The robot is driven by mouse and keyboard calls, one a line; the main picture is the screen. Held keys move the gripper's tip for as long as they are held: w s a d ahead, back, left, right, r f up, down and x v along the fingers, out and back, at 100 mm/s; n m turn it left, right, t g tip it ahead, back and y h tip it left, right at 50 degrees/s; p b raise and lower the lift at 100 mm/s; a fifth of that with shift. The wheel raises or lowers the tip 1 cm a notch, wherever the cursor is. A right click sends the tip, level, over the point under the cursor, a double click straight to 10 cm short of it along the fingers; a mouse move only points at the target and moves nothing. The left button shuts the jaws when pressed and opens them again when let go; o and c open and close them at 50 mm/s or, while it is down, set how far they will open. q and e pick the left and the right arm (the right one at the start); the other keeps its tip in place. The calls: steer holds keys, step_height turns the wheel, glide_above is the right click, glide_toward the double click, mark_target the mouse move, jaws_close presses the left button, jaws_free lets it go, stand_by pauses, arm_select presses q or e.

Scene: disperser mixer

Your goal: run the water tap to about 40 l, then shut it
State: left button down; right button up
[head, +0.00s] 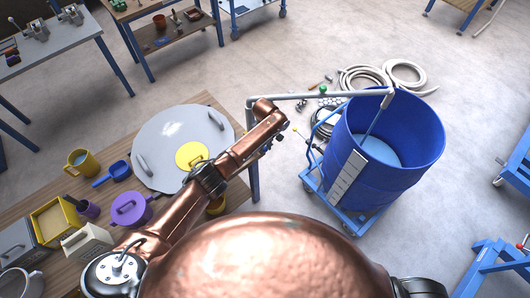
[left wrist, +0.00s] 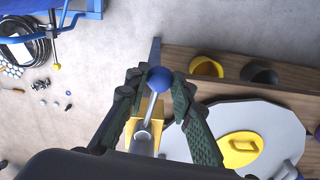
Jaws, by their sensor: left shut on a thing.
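In the left wrist view my left gripper (left wrist: 158,82) is shut on the tap lever (left wrist: 150,115), around its blue ball knob (left wrist: 159,79). In the head view my copper arm hides most of this gripper and the lever. The grey water pipe (head: 335,95) runs from there to a spout over the blue drum (head: 402,165). A thin pale line, seemingly a water stream, drops from the spout into light blue water (head: 378,150) inside. A white scale plate (head: 347,180) is on the drum's side; its marks are too small to read. My right gripper is out of view.
The drum stands on a blue trolley (head: 345,218). A wooden table at left holds a grey round lid (head: 158,130) with a yellow cover (head: 191,155), a purple pot (head: 131,209) and a yellow mug (head: 82,162). Coiled hose (head: 405,75) lies behind the drum.

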arm_select(q)
steer(key=shift+w+d+n, duration=0.35)
steer(key=shift+d+n, duration=0.1)
steer(key=shift+n, duration=0.15)
steer(key=shift+d, duration=0.1)
steer(key=shift+w, duration=0.1)
steer(key=c, duration=2)
jaws_free()
steer(key=o, duration=0.3)
steer(key=shift+o, duration=0.2)
steer(key=shift+r, duration=0.1)
step_height(320, 180, up, 12)
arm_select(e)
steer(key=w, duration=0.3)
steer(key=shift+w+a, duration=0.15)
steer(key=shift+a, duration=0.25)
